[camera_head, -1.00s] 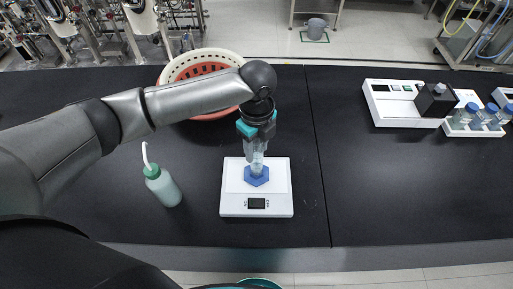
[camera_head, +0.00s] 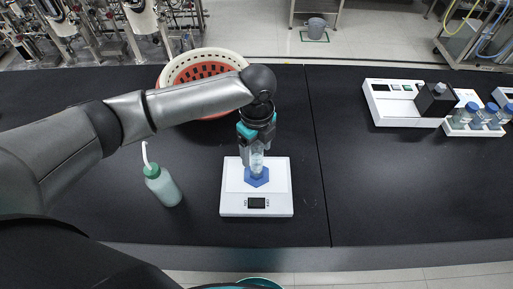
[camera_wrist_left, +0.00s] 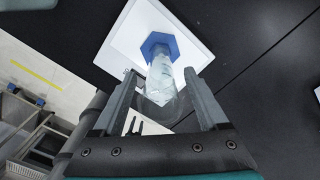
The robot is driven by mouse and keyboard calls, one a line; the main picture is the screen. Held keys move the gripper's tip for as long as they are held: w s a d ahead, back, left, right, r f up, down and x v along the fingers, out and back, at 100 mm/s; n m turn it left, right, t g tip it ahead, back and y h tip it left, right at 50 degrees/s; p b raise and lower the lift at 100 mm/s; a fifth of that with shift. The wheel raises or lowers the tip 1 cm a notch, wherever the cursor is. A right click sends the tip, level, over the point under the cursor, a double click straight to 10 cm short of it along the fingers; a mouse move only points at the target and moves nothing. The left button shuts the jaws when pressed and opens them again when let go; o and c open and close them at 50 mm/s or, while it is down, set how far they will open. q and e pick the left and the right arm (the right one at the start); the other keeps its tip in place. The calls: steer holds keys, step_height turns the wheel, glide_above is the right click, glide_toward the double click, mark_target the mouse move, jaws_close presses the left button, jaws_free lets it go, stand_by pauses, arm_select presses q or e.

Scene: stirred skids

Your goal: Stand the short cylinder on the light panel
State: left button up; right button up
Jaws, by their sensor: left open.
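The short cylinder (camera_head: 257,160) is clear, with a blue hexagonal base (camera_head: 257,177). It stands upright on the light panel (camera_head: 232,200), a white slab with a small dark display at its front. In the left wrist view the cylinder (camera_wrist_left: 161,76) and its blue base show above the white panel (camera_wrist_left: 118,45). My left gripper (camera_head: 257,158) is over the panel, pointing down. Its fingers are open, one on each side of the cylinder (camera_wrist_left: 160,84). Whether either finger touches it I cannot tell. My right gripper is not in view.
A wash bottle (camera_head: 163,187) with a green body stands left of the panel. A white and red basket (camera_head: 172,72) stands behind my left arm. A white device (camera_head: 390,105) and a rack of blue-capped bottles (camera_head: 475,131) are at the right. Black bench right of the panel is clear.

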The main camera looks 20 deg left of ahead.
arm_select(q)
step_height(320, 180, up, 12)
steer(key=shift+r, duration=0.15)
stand_by(0.3)
stand_by(1.9)
